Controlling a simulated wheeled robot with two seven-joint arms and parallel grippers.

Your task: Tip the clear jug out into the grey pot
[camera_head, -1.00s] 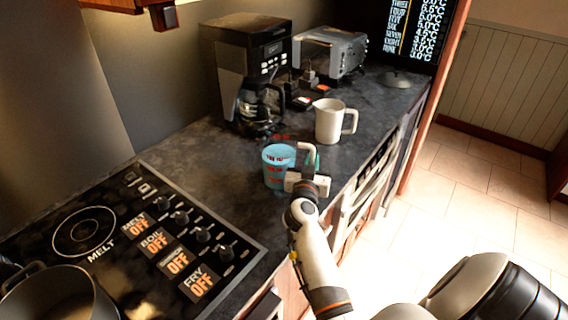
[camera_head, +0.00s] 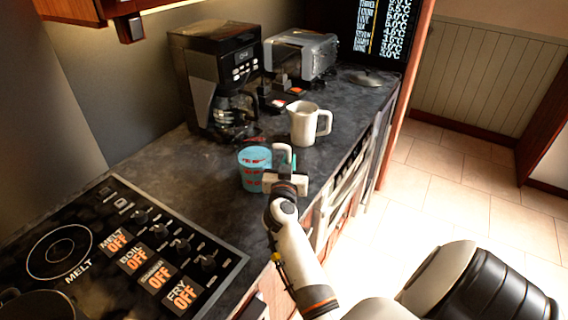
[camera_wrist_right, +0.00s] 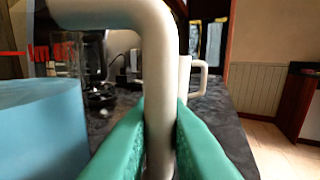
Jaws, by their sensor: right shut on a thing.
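The clear jug (camera_head: 254,172) has red markings, blue contents and a pale handle; it stands upright at the counter's front edge, and I cannot tell whether it touches the counter. My right gripper (camera_head: 284,166) is shut on its handle. In the right wrist view, green finger pads (camera_wrist_right: 160,145) press on both sides of the pale handle (camera_wrist_right: 158,80), with the blue jug body (camera_wrist_right: 40,125) at left. The grey pot (camera_head: 42,306) is at the lower left corner on the stove, mostly cut off. My left gripper is not in view.
A white pitcher (camera_head: 304,124) stands just behind the jug. A coffee maker (camera_head: 215,75) and toaster (camera_head: 300,55) are at the back. The stove panel (camera_head: 140,245) with its knobs lies between jug and pot. Counter left of the jug is clear.

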